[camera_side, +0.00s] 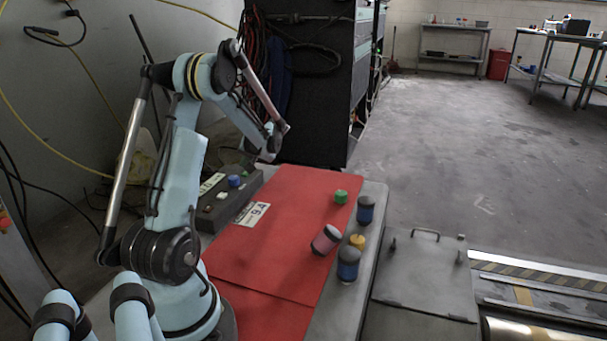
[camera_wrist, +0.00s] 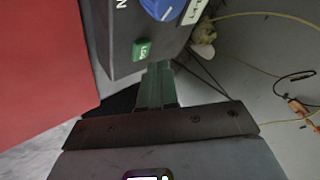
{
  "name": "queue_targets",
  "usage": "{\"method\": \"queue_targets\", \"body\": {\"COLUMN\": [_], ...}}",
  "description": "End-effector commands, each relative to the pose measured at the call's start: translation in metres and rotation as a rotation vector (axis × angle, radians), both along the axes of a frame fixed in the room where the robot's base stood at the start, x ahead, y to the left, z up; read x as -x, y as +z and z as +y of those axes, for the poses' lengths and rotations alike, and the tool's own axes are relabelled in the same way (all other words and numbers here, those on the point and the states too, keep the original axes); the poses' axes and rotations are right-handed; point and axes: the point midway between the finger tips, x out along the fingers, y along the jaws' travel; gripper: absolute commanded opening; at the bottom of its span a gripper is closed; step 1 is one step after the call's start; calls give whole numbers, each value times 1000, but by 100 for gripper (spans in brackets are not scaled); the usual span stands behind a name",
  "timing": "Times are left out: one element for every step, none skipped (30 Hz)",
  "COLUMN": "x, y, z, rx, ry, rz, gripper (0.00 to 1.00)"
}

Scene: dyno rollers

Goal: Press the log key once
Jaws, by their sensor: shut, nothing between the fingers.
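The green key (camera_wrist: 141,49) sits on the dark control box (camera_wrist: 122,72) near its edge in the wrist view. It bears small white lettering that looks like LOG. My gripper (camera_wrist: 158,68) is shut and empty, with its fingertips just beside the green key. I cannot tell whether they touch it. In the side view my gripper (camera_side: 250,154) is low over the far end of the control box (camera_side: 232,207), where the key is largely hidden.
A blue knob (camera_wrist: 162,6) stands near the key; it also shows in the side view (camera_side: 235,181). A red mat (camera_side: 285,215) lies beside the box.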

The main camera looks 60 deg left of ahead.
Motion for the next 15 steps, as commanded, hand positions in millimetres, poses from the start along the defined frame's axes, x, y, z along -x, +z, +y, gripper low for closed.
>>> {"method": "queue_targets", "body": {"x": [0,0,0,0,0,0,0,0,0,0,0,0,0,0,0], "y": [0,0,0,0,0,0,0,-1,-2,-2,-3,-5,-6,-7,-8], "z": [0,0,0,0,0,0,0,0,0,0,0,0,0,0,0], "rx": [0,0,0,0,0,0,0,0,0,0,0,0,0,0,0], "ry": [0,0,0,0,0,0,0,0,0,0,0,0,0,0,0], "rz": [0,0,0,0,0,0,0,0,0,0,0,0,0,0,0], "gripper": [0,0,0,0,0,0,0,0,0,0,0,0,0,0,0]}}
